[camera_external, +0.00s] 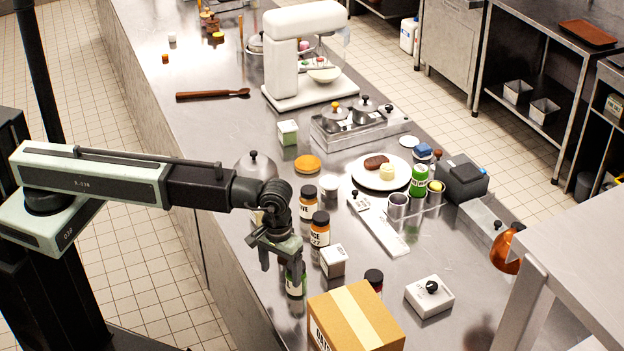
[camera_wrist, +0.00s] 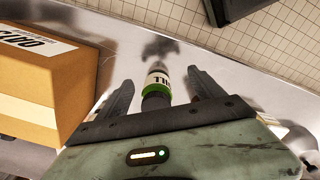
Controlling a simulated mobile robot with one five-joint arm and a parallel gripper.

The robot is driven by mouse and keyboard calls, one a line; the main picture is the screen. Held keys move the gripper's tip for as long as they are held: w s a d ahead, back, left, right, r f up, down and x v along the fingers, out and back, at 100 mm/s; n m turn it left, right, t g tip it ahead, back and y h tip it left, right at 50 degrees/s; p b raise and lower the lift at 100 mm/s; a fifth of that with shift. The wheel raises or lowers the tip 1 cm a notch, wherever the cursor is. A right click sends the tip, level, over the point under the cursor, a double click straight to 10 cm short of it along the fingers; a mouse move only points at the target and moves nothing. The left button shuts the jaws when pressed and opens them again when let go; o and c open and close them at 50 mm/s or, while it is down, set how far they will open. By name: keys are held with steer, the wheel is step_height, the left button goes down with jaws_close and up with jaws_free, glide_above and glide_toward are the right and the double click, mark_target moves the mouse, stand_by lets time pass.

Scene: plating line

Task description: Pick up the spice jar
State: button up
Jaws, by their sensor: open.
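A small jar (camera_external: 296,284) with a green body, pale label and dark cap stands near the counter's near left edge. In the wrist view the jar (camera_wrist: 157,78) shows label letters starting "T" and lies between my two fingers. My gripper (camera_external: 283,267) points down over it, open, and partly hides its top; in the wrist view the open fingers (camera_wrist: 160,84) flank it with a gap on each side. Other spice jars with orange-brown contents, a jar (camera_external: 319,228) and another jar (camera_external: 308,202), stand just behind.
A cardboard box (camera_external: 355,322) stands close by on the right, also large at left in the wrist view (camera_wrist: 30,95). A small white carton (camera_external: 333,262) and a dark-capped jar (camera_external: 373,280) are close. The counter edge (camera_wrist: 235,50) is near.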

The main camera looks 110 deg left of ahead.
steer(key=w+a+r+n+p, duration=0.1)
steer(key=w+a+r+n, duration=0.1)
steer(key=a+r+n, duration=0.1)
steer(key=shift+w+a, duration=0.1)
steer(key=shift+w, duration=0.25)
steer(key=shift+a+n, duration=0.35)
steer(key=shift+n, duration=0.15)
step_height(320, 180, down, 8)
steer(key=b, duration=0.8)
steer(key=shift+d+f, duration=0.1)
steer(key=shift+f, duration=0.15)
steer(key=shift+r, duration=0.2)
jaws_close()
steer(key=shift+r, duration=0.1)
